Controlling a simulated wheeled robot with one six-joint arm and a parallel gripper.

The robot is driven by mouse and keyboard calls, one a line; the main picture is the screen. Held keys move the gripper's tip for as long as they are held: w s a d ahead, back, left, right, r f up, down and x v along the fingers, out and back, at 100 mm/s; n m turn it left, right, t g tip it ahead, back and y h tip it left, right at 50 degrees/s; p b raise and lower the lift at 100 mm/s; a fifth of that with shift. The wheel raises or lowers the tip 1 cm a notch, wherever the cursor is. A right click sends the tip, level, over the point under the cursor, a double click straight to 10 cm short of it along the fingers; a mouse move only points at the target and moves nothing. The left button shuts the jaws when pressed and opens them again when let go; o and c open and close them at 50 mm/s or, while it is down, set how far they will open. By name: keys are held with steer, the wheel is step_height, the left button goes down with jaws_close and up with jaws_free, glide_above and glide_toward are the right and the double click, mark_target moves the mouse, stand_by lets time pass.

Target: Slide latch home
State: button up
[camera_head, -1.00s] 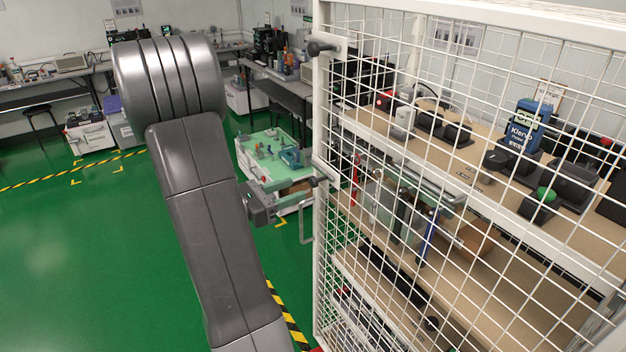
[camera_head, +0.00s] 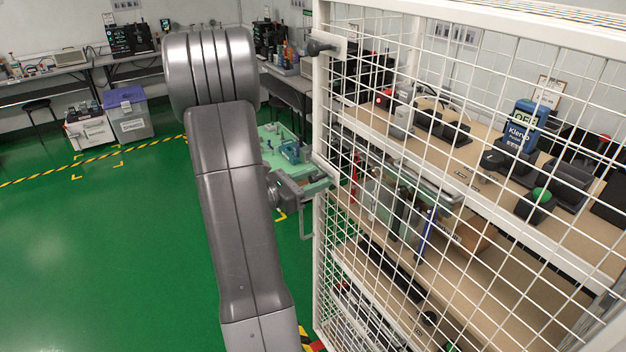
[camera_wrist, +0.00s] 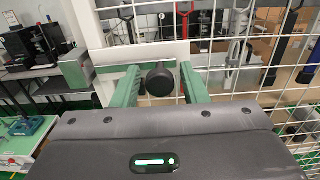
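The white mesh door (camera_head: 420,130) stands at the right in the head view. A dark upper latch knob (camera_head: 318,47) sits on a pale plate near its top left corner. In the wrist view, a round black latch knob (camera_wrist: 160,79) is in front of a white plate (camera_wrist: 140,53) on the mesh. My gripper (camera_wrist: 161,84) has its green fingers on either side of this knob, with a visible gap on both sides. In the head view my gripper (camera_head: 322,184) is at the door's left edge, at the lower latch, and covers that knob.
A door handle (camera_head: 305,222) hangs just below my gripper. Behind the mesh, shelves (camera_head: 480,195) hold handheld testers and hanging tools. A green-topped cart (camera_head: 275,140) stands behind my arm. The green floor (camera_head: 90,250) at the left is clear.

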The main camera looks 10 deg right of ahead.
mark_target(315, 164)
jaws_close()
steer(key=w, duration=0.1)
steer(key=w+a, duration=0.1)
steer(key=w, duration=0.1)
steer(key=w+a+b, duration=0.1)
steer(key=w, duration=0.1)
steer(key=shift+r, duration=0.1)
steer(key=shift+o, duration=1.2)
jaws_free()
steer(key=shift+w, duration=0.1)
steer(key=b+v, duration=0.2)
steer(key=v, duration=1.2)
steer(key=shift+b, duration=0.35)
steer(key=shift+d, duration=0.15)
